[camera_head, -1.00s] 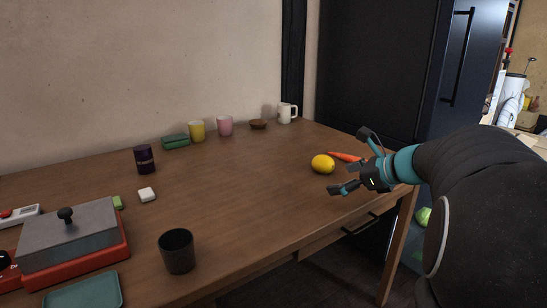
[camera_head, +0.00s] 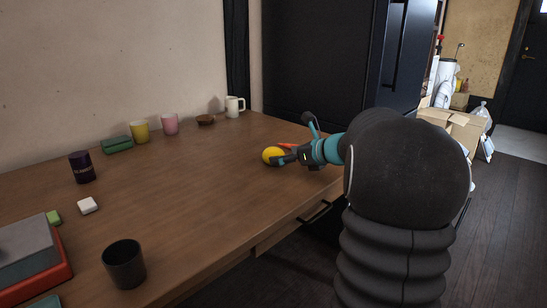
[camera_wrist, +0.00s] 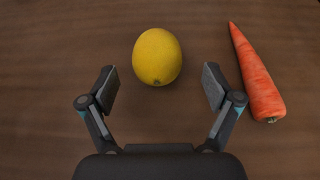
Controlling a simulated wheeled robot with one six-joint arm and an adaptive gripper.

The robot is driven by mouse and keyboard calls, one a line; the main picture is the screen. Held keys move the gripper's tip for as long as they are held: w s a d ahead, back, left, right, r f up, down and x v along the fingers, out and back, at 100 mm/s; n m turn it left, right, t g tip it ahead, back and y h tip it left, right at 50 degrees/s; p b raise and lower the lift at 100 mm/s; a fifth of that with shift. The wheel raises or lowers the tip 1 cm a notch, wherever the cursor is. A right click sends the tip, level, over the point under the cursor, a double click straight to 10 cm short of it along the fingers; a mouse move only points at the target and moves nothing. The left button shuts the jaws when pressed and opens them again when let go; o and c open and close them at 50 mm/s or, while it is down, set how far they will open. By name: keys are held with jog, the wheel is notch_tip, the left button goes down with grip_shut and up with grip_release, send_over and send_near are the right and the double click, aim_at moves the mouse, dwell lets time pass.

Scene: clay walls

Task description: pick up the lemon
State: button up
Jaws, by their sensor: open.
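The yellow lemon (camera_head: 272,156) lies on the wooden table near its right end. In the wrist view the lemon (camera_wrist: 157,57) is ahead of my gripper (camera_wrist: 158,88), roughly centred between the two fingers, its near end just between the finger pads. The fingers are spread apart on either side and do not appear to touch it. In the head view my gripper (camera_head: 287,157) is right beside the lemon and covers part of its right side.
An orange carrot (camera_wrist: 257,75) lies just right of the right finger; it is mostly hidden in the head view. A white mug (camera_head: 234,107), a brown bowl (camera_head: 206,120) and pink and yellow cups stand along the back. The table's middle (camera_head: 190,185) is clear.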

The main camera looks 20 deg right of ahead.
aim_at(273, 155)
jog(key=x, duration=0.5)
jog(key=shift+a, duration=0.2)
jog(key=c, duration=1.3)
jog(key=shift+r, duration=0.1)
